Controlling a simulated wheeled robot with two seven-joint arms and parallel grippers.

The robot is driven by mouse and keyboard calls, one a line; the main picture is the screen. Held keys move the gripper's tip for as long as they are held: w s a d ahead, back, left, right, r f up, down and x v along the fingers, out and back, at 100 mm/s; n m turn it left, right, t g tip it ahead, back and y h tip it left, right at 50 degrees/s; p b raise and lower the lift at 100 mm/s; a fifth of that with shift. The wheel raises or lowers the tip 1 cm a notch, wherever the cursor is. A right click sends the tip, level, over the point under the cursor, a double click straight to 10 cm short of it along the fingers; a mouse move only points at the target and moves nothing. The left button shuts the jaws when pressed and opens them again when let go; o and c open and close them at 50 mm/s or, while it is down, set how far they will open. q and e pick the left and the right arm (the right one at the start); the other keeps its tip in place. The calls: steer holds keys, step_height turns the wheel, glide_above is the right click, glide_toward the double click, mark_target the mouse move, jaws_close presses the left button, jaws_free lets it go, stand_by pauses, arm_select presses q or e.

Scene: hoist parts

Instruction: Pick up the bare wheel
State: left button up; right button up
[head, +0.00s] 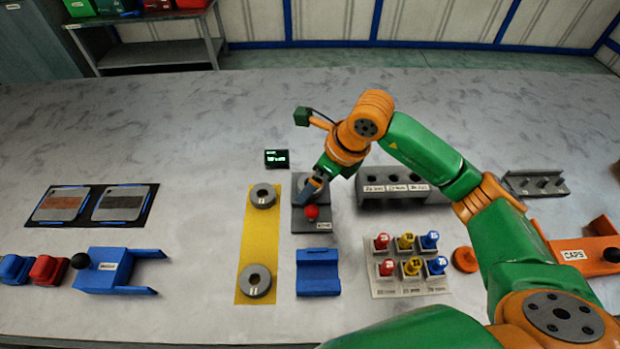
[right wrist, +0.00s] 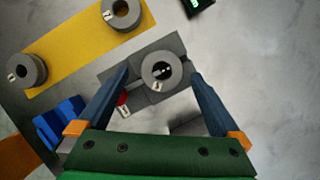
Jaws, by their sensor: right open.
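Three grey wheels with centre holes show. Two lie flat on the yellow strip (head: 246,225): a far wheel (head: 263,196) and a near wheel (head: 256,280). They also show in the right wrist view as one wheel (right wrist: 121,14) and another (right wrist: 27,70). A third wheel (right wrist: 161,69) sits on the grey press-like fixture (head: 312,220), with something dark with light marks in its hole. My right gripper (right wrist: 161,77) is open above this fixture, its blue fingers either side of the third wheel, apart from it. In the head view the gripper (head: 313,188) partly hides that wheel. My left gripper is out of view.
A red knob (head: 311,212) stands on the fixture's near side. A blue cradle (head: 318,272) is in front, a grey block with holes (head: 397,197) to the right, and a tray of coloured parts (head: 411,283) nearer. A small display (head: 276,159) stands behind. The far tabletop is clear.

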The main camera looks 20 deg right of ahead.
steer(key=shift+x, duration=0.85)
steer(key=shift+d+r, duration=0.1)
steer(key=shift+r, duration=0.05)
steer(key=c, duration=0.5)
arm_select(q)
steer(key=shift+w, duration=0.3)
arm_select(e)
steer(key=shift+w, duration=0.1)
jaws_close()
